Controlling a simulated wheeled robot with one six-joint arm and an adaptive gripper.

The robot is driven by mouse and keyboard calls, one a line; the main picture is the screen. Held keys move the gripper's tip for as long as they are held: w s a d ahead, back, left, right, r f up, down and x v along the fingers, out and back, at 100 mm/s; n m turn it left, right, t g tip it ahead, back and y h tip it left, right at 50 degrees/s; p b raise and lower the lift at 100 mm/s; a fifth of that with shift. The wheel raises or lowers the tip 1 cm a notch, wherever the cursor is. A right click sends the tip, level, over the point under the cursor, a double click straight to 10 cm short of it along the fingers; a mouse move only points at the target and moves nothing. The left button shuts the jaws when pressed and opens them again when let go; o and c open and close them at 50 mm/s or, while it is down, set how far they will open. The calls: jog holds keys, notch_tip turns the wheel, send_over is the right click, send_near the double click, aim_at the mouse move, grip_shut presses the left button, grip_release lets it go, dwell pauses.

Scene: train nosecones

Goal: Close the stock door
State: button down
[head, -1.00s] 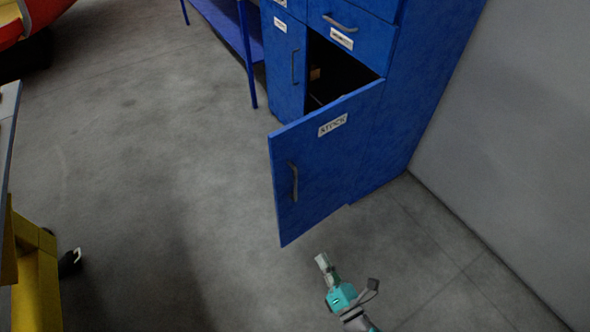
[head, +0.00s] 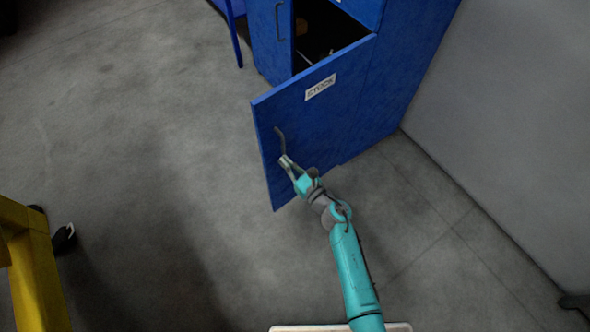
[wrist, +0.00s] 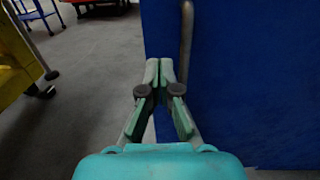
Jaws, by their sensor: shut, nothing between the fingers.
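The blue stock door (head: 318,130) stands open in the head view, swung out from the blue cabinet on its right side. It bears a white label (head: 321,87) reading STOCK and a grey vertical bar handle (head: 280,140) near its free edge. My gripper (head: 284,160) is shut and empty, its tips at the lower end of the handle. In the wrist view, my gripper (wrist: 159,66) points at the door's outer face (wrist: 250,90) near its free edge. The handle (wrist: 186,45) rises just right of the fingertips. I cannot tell whether they touch.
The dark cabinet opening (head: 325,35) shows behind the door. A grey wall (head: 515,130) stands to the right. A yellow frame (head: 35,265) is at the lower left. Grey floor left of the door is clear.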

aim_at(268, 143)
jog(key=x, duration=0.7)
jog(key=shift+w+a, duration=0.15)
jog(key=shift+w+a, duration=0.1)
